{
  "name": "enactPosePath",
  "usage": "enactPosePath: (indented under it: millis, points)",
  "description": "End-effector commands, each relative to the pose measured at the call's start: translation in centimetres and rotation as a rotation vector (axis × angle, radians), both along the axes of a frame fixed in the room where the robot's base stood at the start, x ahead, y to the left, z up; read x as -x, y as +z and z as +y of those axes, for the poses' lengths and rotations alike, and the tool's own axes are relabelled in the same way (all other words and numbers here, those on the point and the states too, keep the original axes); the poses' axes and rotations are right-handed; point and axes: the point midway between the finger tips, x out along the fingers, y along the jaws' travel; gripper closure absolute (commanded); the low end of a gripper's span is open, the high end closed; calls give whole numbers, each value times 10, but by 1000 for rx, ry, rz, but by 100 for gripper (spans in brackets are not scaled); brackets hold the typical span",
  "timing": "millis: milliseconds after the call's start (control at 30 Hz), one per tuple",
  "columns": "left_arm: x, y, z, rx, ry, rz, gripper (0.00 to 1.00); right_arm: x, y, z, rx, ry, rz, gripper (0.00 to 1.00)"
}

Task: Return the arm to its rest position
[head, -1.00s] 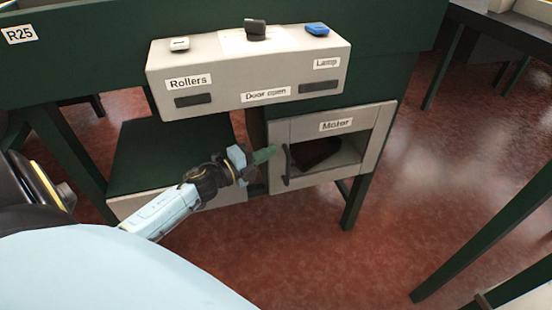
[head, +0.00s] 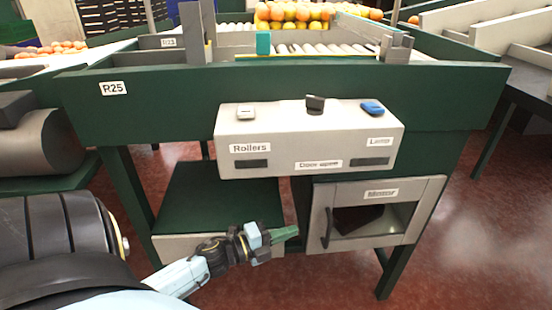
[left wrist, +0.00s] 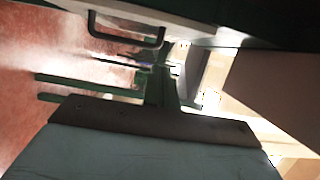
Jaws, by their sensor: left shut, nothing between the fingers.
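My left gripper (head: 287,233) is shut and empty in the head view, in front of the lower shelf and just left of the motor compartment. Its green fingers point right toward the dark door handle (head: 327,228) and look apart from it. The motor compartment door (head: 365,243) has a grey frame, a "Motor" label and a window opening with a dark thing behind it. In the left wrist view, the shut fingers (left wrist: 158,88) show in the middle, with a dark handle (left wrist: 128,40) above them. My right gripper is not in view.
The grey control box (head: 300,140) juts out above, with a white switch (head: 246,112), a dark knob (head: 315,104) and a blue switch (head: 372,107). A green shelf (head: 215,200) lies behind the arm. Oranges (head: 290,14) sit on the sorting table above. Red floor is open to the right.

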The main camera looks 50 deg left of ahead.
Motion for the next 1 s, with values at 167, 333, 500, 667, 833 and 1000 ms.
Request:
enactPosePath:
  millis: [167,333,500,667,833,1000]
  points:
    - [20,0,8,0,0,0,100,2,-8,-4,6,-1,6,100]
    - [26,0,10,1,-1,-1,100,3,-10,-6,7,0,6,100]
    - [26,-1,10,3,0,1,100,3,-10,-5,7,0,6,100]
    - [28,-25,17,87,69,89,100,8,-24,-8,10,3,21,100]
    - [53,-109,28,336,297,377,100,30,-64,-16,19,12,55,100]
    - [121,-208,18,581,588,727,100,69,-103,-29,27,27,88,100]
